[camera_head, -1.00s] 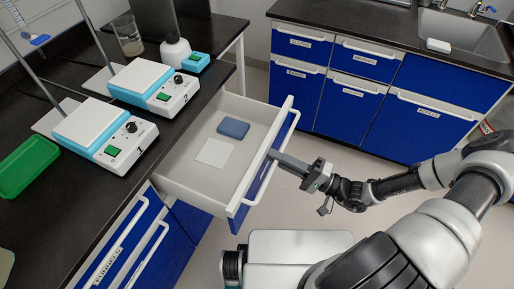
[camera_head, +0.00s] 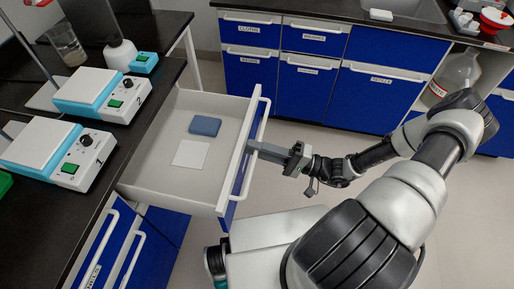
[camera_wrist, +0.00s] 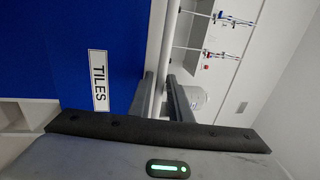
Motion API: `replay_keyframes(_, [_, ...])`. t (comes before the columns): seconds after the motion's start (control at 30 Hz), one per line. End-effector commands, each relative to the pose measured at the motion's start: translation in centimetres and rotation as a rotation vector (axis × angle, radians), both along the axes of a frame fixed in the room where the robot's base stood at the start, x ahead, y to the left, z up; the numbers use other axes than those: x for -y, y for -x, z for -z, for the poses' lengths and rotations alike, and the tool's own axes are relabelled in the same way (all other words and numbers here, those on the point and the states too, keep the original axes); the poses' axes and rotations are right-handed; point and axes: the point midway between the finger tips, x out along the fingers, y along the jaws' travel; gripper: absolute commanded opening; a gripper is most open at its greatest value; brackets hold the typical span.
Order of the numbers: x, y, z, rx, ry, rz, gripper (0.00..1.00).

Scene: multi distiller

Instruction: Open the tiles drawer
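The tiles drawer (camera_head: 226,190) stands well open from the black counter at the left, with a white front edge and blue face. A blue tile (camera_head: 204,126) and a white tile (camera_head: 190,154) lie inside it. In the wrist view, the blue drawer face (camera_wrist: 60,55) carries a label (camera_wrist: 98,80) reading TILES. The white bar handle (camera_wrist: 166,55) runs between the two fingers of my gripper (camera_wrist: 161,85). In the head view, my gripper (camera_head: 258,149) is at the handle (camera_head: 262,115); the fingers appear closed on it, though their contact is partly hidden.
Hot-plate stirrers (camera_head: 92,95) stand on the counter (camera_head: 115,170) beside the drawer. Another closed drawer handle (camera_head: 105,240) is below at the left. Blue cabinets (camera_head: 300,85) and a sink line the back. Open floor (camera_head: 280,180) lies right of the drawer.

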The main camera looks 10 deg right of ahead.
Motion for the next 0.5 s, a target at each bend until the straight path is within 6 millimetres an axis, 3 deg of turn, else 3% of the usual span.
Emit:
replay_keyframes(0.27, [0.8,0.3,0.3,-0.001,0.002,0.001,0.18])
replay_keyframes(0.5, [5.2,2.0,1.2,0.0,0.004,0.004,0.18])
